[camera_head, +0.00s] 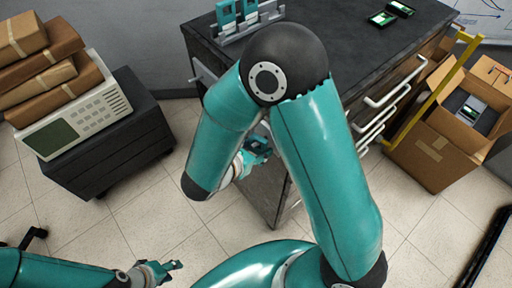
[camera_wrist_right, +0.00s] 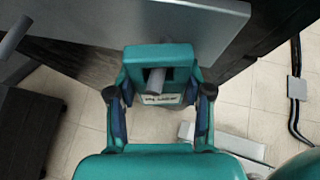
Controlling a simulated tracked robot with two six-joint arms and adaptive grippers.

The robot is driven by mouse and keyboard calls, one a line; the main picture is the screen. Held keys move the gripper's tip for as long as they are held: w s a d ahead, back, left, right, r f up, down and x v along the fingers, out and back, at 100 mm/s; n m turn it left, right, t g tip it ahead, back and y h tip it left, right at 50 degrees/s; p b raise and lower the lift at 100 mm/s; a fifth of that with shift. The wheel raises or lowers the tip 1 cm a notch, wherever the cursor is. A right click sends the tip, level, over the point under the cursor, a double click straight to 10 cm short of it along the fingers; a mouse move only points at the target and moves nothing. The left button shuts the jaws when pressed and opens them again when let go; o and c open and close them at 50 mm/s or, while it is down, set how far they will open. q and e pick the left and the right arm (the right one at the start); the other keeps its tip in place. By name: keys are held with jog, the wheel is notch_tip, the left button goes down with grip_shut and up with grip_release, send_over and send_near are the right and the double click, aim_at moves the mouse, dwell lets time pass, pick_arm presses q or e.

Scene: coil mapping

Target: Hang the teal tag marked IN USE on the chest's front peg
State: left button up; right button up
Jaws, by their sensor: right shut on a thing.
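My right gripper (camera_wrist_right: 160,104) is shut on a teal tag (camera_wrist_right: 179,53), with a finger on each side of it. The tag's white label (camera_wrist_right: 161,99) shows upside down in the right wrist view; its print is too small to read surely. A grey peg (camera_wrist_right: 155,82) shows inside the tag's square opening; how deep it passes through is unclear. In the head view the tag (camera_head: 258,148) is beside the chest (camera_head: 262,190), partly hidden by my right arm. My left gripper (camera_head: 174,268) is low at the left, away from the chest; its finger gap is unclear.
A second grey peg (camera_wrist_right: 14,37) shows at the upper left. A rack (camera_head: 240,32) with two teal tags (camera_head: 226,14) stands on the chest top. A cart (camera_head: 112,145) with a beige device (camera_head: 75,118) is left; an open carton (camera_head: 430,150) is right. Tiled floor lies between.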

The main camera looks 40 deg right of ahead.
jog(key=o, duration=1)
jog(key=shift+d, duration=0.1)
